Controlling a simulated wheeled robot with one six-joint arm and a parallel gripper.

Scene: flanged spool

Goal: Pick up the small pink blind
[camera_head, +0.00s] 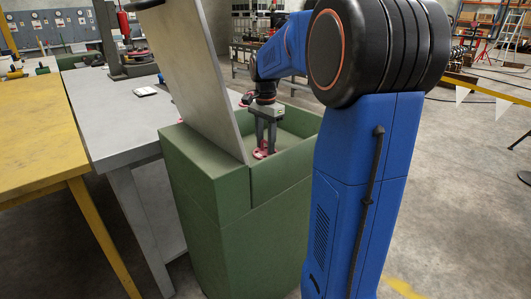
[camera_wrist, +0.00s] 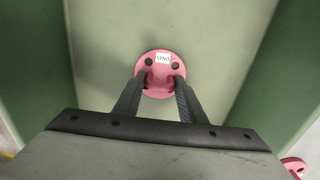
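The small pink blind (camera_wrist: 160,57) is a round pink disc with dark holes and a white label. It lies inside a green bin, seen from above in the wrist view; in the head view a bit of pink (camera_head: 262,153) shows low at my fingertips. My gripper (camera_wrist: 161,78) reaches down into the bin with its two fingers apart, their tips over the near half of the disc. A raised pink part shows between the tips. Contact with the fingers cannot be made out, and the fingers hide parts of the disc.
The green bin (camera_head: 220,235) has high walls, and a grey lid panel (camera_head: 200,70) stands raised at its left. Another pink piece (camera_wrist: 293,164) shows at the wrist view's lower right. A grey table (camera_head: 115,120) and a yellow table (camera_head: 35,130) stand left.

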